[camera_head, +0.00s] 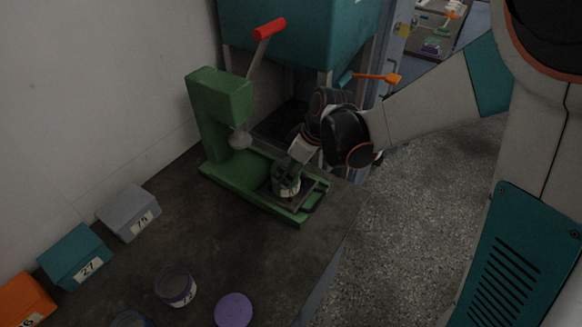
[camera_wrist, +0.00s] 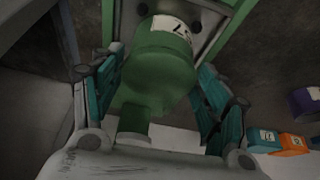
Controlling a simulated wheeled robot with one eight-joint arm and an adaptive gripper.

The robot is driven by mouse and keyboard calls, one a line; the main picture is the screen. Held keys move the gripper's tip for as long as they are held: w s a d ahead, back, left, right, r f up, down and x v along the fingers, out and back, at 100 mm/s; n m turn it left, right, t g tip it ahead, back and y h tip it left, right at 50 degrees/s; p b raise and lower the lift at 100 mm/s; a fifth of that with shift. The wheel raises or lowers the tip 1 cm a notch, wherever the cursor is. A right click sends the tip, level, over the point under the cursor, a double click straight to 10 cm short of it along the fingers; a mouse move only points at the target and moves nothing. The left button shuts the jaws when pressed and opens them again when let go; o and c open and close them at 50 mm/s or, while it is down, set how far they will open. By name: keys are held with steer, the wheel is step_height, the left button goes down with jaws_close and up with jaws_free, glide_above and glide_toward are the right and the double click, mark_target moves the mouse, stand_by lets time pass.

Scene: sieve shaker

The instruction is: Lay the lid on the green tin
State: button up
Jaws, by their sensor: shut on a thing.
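The green tin (camera_head: 288,187), with a white label, stands on the tray of the green press. It also shows in the wrist view (camera_wrist: 165,55), label at the top. My gripper (camera_head: 291,168) is directly above the tin, pointing down. Its fingers are shut on a green lid (camera_wrist: 150,100), which has a narrow knob (camera_wrist: 133,120) towards my palm. The lid is at the tin's top end and looks in line with it. I cannot tell whether any gap is left between them. The tin's mouth is hidden.
The green press (camera_head: 220,95) with its red-handled lever (camera_head: 269,29) stands just left of my gripper. Grey (camera_head: 129,213), teal (camera_head: 75,256) and orange (camera_head: 24,301) numbered boxes line the wall. An open purple tin (camera_head: 175,286) and purple lid (camera_head: 233,310) are at the front.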

steer(key=shift+f, duration=0.2)
stand_by(0.4)
stand_by(0.3)
steer(key=o, duration=0.9)
steer(key=shift+c, duration=0.2)
steer(key=v, duration=1.2)
steer(key=shift+s+r, duration=0.1)
steer(key=s+d+r+m+t+h, duration=0.1)
steer(key=s+d+m+t+h, duration=0.1)
steer(key=s+d+m, duration=0.3)
steer(key=s+d+r+m+t+h, duration=0.1)
steer(key=s+d+m+t, duration=0.1)
steer(key=s+d+m, duration=0.4)
steer(key=s, duration=0.5)
steer(key=shift+s+d+r+t+h, duration=0.2)
steer(key=shift+s+r+t+h, duration=0.1)
steer(key=shift+s+r+h, duration=0.1)
